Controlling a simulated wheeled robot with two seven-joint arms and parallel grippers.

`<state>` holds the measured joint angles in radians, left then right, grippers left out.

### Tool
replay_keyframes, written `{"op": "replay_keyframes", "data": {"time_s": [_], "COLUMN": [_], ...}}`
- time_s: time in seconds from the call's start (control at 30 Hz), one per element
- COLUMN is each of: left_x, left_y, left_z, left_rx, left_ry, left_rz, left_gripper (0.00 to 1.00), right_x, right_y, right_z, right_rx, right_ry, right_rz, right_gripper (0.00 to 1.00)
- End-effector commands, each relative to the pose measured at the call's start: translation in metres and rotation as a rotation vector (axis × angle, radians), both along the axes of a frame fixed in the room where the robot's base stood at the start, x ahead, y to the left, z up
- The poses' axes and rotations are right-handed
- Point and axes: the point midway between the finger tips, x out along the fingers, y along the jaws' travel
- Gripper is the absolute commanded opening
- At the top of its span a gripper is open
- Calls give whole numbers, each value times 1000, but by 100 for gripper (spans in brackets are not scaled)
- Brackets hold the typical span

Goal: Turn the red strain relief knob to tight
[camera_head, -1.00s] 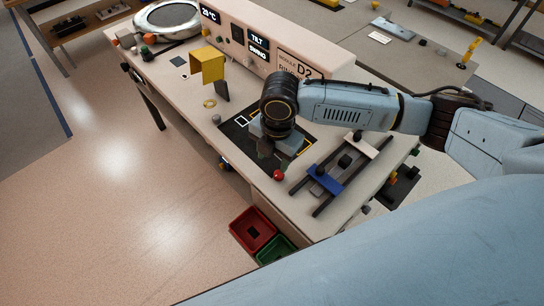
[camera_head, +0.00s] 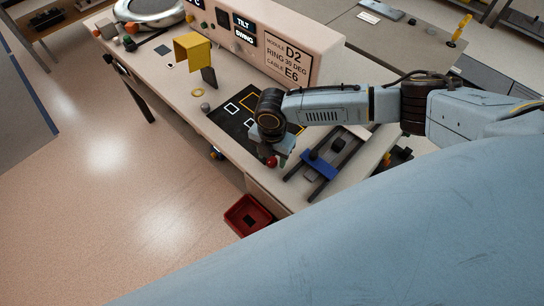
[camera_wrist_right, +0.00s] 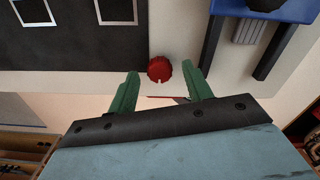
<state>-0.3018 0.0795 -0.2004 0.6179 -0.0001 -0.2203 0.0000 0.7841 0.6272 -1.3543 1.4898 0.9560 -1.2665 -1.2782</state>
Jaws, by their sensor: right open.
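The red knob (camera_wrist_right: 160,69) sits near the bench's front edge, a round ribbed knob with a small pale notch at its lower rim in the right wrist view. In the head view the red knob (camera_head: 271,161) shows just below my right gripper (camera_head: 278,155). In the wrist view the two green fingers of my right gripper (camera_wrist_right: 160,92) are apart, with the knob between and slightly beyond their tips; I see no contact. My left gripper is not in view.
A black mat (camera_head: 232,123) with outlined squares lies beside the knob. A blue-ended rail fixture (camera_head: 318,166) stands to the right. A red bin (camera_head: 246,216) is below the front edge.

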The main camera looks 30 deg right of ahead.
Motion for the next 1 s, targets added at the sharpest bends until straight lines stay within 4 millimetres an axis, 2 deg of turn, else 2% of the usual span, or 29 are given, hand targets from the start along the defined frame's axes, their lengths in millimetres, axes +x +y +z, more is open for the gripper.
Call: {"op": "replay_keyframes", "data": {"time_s": [0.1,0.4,0.73,1.0], "left_x": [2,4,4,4], "left_y": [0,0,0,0], "left_z": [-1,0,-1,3], "left_rx": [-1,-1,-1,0], "left_ry": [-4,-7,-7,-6], "left_rz": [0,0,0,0], "left_gripper": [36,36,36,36], "right_x": [0,0,0,0], "right_y": [0,0,0,0], "right_z": [-7,-8,-8,-7], "right_rx": [0,0,0,-1], "right_ry": [0,0,0,1], "right_rz": [0,1,0,-26], "right_gripper": [50,49,6,5]}}
